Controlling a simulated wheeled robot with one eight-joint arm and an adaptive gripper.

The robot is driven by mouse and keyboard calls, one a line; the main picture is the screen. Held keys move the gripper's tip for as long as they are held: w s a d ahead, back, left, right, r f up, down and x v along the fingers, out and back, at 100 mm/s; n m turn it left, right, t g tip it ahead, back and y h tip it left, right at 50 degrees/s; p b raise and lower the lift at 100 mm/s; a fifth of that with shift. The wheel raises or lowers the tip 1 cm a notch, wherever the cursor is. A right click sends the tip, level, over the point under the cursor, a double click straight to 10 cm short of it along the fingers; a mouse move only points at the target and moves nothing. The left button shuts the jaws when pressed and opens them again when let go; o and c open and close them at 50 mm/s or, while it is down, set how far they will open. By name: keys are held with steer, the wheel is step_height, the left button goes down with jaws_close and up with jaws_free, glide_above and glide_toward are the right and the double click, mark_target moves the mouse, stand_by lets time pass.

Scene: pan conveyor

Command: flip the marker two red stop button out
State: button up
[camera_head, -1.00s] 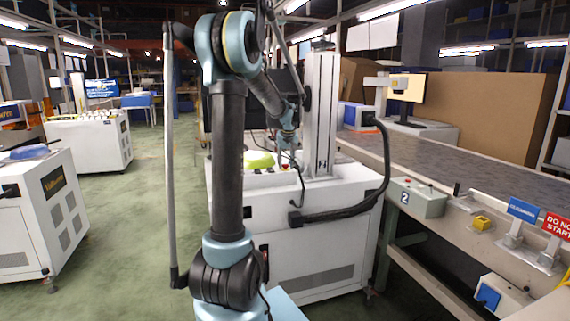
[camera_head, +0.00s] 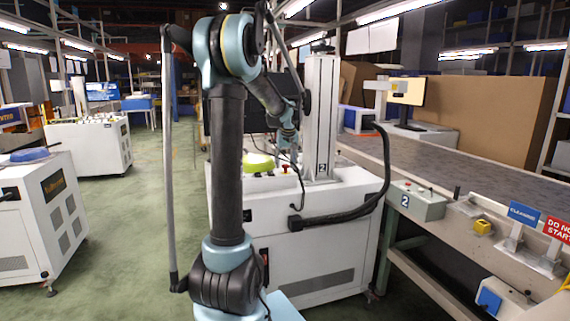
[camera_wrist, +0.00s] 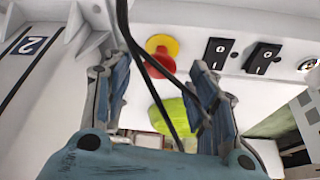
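The red stop button (camera_wrist: 157,66) sits on a yellow round base (camera_wrist: 163,44) on a white panel in the wrist view. In the head view the red button (camera_head: 285,169) is small, on top of the white machine beside the column. The marker "2" (camera_wrist: 31,45) is on the column at the left of the wrist view, and also shows on the column (camera_head: 322,167) in the head view. My gripper (camera_wrist: 157,73) is open, one finger on each side of the button in the picture. Dark cables cross in front of the button. Contact cannot be told. My gripper (camera_head: 288,140) is small in the head view.
Two black switches (camera_wrist: 217,53) lie right of the button. A yellow-green dome (camera_wrist: 172,120) is close by, also seen in the head view (camera_head: 258,161). The white column (camera_head: 320,110) stands beside it. A grey box marked 2 (camera_head: 417,203) is on the conveyor side.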

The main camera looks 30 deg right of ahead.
steer(key=v, duration=1.2)
steer(key=shift+a, duration=0.1)
